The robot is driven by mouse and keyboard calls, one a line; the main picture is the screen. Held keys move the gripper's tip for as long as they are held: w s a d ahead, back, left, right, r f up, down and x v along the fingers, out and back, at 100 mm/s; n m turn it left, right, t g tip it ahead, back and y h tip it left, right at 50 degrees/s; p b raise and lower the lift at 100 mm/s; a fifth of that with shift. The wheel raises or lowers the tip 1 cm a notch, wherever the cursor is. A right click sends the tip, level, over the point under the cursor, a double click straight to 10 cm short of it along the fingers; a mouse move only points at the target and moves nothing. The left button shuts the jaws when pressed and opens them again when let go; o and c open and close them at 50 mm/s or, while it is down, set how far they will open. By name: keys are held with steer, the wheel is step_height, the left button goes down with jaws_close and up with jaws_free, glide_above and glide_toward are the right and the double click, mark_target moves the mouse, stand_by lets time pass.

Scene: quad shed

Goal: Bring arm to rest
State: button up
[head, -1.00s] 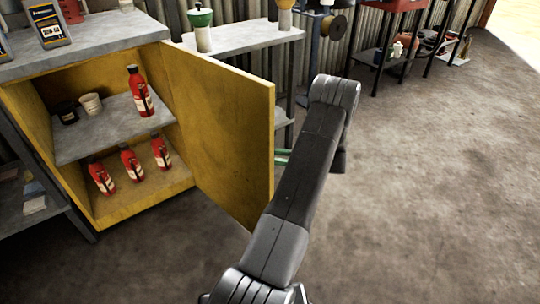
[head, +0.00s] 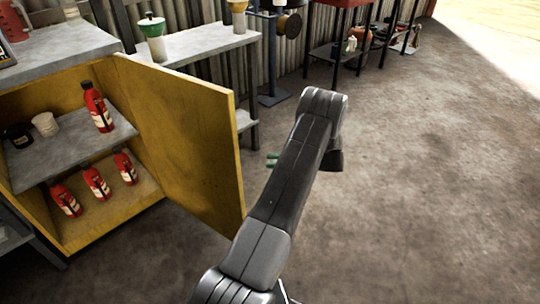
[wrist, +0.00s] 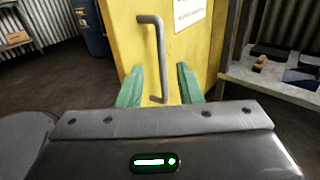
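My arm (head: 285,190) reaches forward over the concrete floor, to the right of the open yellow cabinet door (head: 185,130). My gripper (head: 272,160) shows in the head view only as small green fingertips left of the arm. In the wrist view my gripper (wrist: 160,88) has its two green fingers apart, with nothing held between them. The door's grey bar handle (wrist: 160,55) appears beyond and between the fingers. I cannot tell the exact gap, but the fingers do not appear to grip the handle.
Red bottles (head: 98,107) stand on the cabinet's shelf and floor, with a white cup (head: 45,124) and a dark cup. A grey table (head: 190,44) with funnel-topped containers stands behind the door. Open floor (head: 430,190) lies to the right.

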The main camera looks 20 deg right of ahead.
steer(key=b+x, duration=0.2)
steer(key=x, duration=1.1)
steer(key=shift+a, duration=0.35)
steer(key=shift+d, duration=0.1)
